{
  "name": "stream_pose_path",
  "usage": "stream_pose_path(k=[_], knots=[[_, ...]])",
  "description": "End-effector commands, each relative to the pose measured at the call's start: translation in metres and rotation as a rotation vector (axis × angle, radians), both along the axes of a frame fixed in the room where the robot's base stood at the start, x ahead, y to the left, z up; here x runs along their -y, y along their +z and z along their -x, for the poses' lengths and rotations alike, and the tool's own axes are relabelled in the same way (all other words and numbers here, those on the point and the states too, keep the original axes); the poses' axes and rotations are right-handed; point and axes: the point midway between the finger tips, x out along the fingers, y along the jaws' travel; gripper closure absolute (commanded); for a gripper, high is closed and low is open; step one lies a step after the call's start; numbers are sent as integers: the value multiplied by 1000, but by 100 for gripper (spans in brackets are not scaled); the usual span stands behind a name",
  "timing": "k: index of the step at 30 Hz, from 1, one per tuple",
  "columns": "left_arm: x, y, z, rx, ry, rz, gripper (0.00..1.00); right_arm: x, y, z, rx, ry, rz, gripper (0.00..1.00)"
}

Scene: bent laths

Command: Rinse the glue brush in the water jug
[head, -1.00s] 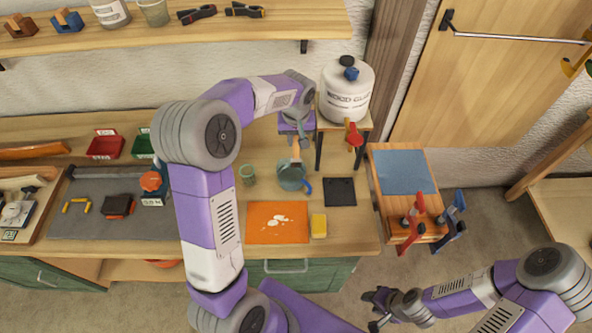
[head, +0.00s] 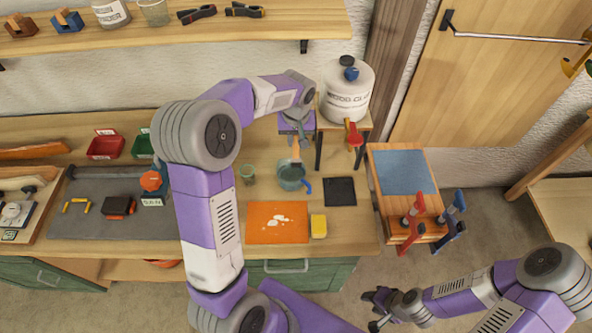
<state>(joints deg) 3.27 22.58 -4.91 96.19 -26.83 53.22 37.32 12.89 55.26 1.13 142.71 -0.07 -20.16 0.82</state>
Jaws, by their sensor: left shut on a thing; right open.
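The water jug (head: 291,178) is a blue-green vessel with a blue handle, standing on the workbench. The glue brush (head: 296,152) has an orange-brown handle and points down into the jug's mouth; its bristles are hidden in the jug. My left gripper (head: 297,140) is above the jug, shut on the brush handle. My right gripper (head: 374,310) is open and empty at the lower right, over the floor in front of the bench.
A green glass (head: 248,174) stands left of the jug. An orange mat (head: 277,224) with white blotches, a yellow sponge (head: 318,226) and a dark square pad (head: 340,191) lie nearby. A white glue canister (head: 347,92) stands on a small stand behind.

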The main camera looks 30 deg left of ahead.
Motion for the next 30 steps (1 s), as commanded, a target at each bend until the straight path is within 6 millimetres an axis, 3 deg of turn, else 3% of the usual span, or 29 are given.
stream_pose_path(k=[10, 21, 30], knots=[[0, 5, 0, 1, 0, -1, 100, 0, 4, 0, 0, 0, 0, 57], [0, 40, 0, 0, 1, 0, 100, 0, 31, 0, 0, 0, 0, 57], [0, 40, 0, 0, 0, 0, 100, 0, 30, 0, 0, 0, 0, 57]])
